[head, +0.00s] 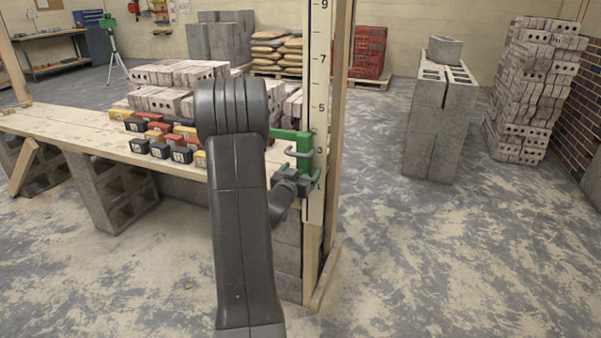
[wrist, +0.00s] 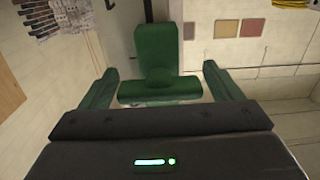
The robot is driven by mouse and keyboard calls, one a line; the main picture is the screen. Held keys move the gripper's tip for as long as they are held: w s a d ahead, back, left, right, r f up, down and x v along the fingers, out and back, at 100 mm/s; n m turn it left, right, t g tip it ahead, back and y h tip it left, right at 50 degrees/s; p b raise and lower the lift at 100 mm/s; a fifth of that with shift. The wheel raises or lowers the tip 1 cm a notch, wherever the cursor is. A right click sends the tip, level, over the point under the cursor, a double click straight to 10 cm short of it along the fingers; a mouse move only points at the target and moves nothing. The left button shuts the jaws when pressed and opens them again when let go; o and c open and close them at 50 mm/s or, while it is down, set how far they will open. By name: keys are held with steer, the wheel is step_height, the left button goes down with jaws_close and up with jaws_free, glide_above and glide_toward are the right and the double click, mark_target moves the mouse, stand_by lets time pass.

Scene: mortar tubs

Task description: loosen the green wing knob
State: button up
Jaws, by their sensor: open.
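The green wing knob (wrist: 160,88) shows in the middle of the wrist view, with a rounded hub and a wide flat wing lying crosswise. It sits in front of a green block (wrist: 158,42). My gripper (wrist: 159,69) is open, with one dark green finger on each side of the knob and a visible gap to both. In the head view the green block (head: 287,135) sits on the numbered pole (head: 319,85), and my gripper (head: 309,167) is close below and in front of it. I cannot clearly pick out the knob there; my arm hides part of this area.
Grey concrete blocks (head: 440,120) and a brick stack (head: 535,90) stand to the right.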

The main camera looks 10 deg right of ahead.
steer(key=c, duration=1)
steer(key=shift+r+n+p, duration=0.15)
steer(key=shift+n+p, duration=0.5)
steer(key=shift+n, duration=0.65)
steer(key=shift+a+n, duration=0.1)
steer(key=shift+n, duration=0.9)
steer(key=o, duration=1)
